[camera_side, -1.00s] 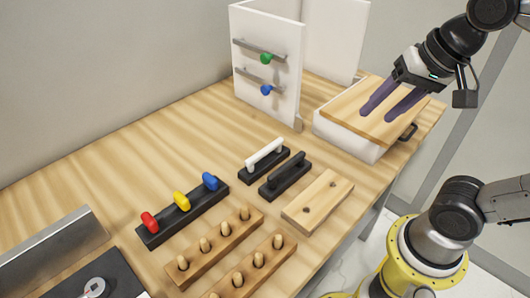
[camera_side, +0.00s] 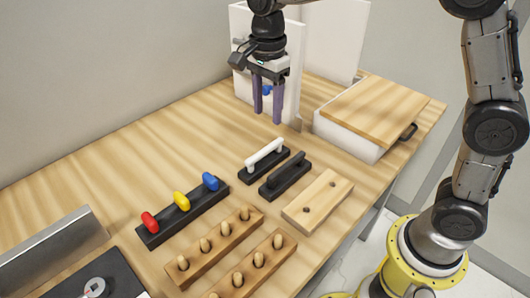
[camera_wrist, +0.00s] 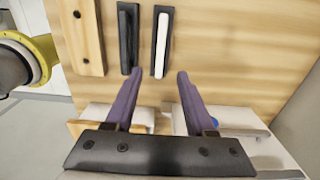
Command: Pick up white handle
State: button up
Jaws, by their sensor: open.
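The white handle (camera_side: 265,153) lies on a black base (camera_side: 252,171) in the middle of the table. It also shows in the wrist view (camera_wrist: 161,45), upright in the picture and ahead of the fingertips. My gripper (camera_side: 267,116) points down above the table, behind and above the white handle in the side view. Its two purple fingers are apart with nothing between them.
A black handle (camera_side: 287,169) on its own base sits close to the right of the white one. A wooden block with holes (camera_side: 318,201), a rack of red, yellow and blue knobs (camera_side: 183,212) and peg racks (camera_side: 214,243) lie nearby. White panels (camera_side: 335,42) stand behind.

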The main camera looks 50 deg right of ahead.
aim_at(266, 148)
notch_tip(266, 148, down, 12)
jog(key=shift+a+f, duration=0.1)
jog(key=shift+f, duration=0.05)
grip_shut()
dwell(0.6)
